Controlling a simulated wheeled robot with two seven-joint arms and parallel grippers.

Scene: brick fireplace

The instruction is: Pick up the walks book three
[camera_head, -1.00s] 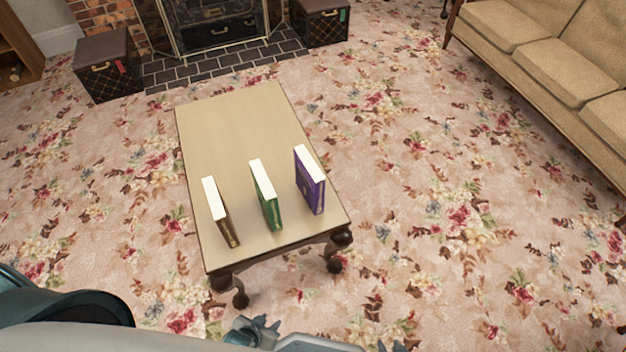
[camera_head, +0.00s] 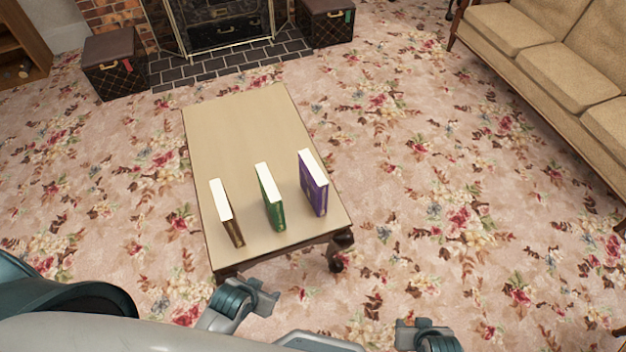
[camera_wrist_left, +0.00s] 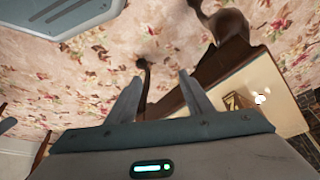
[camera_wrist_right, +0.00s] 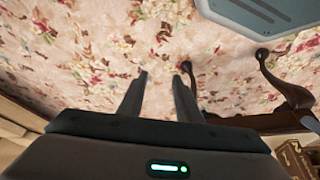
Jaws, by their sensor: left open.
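Three books stand upright in a row on the near half of the low table (camera_head: 232,118): a brown one (camera_head: 226,212) at left, a green one (camera_head: 270,197) in the middle and a purple one (camera_head: 313,184) at right. Their titles are too small to read, so I cannot tell which is walks book three. My left gripper (camera_head: 264,298) is just off the table's near edge, apart from the books; its fingers are spread and empty in the left wrist view (camera_wrist_left: 160,88). My right gripper (camera_head: 428,326) is lower right, beyond the table; its fingers are apart and empty in the right wrist view (camera_wrist_right: 160,82).
A beige sofa (camera_head: 560,75) stands at the right. Two dark trunks (camera_head: 114,64) flank the fireplace (camera_head: 222,25) at the back. The table's far half is bare, and the flowered carpet around it is clear.

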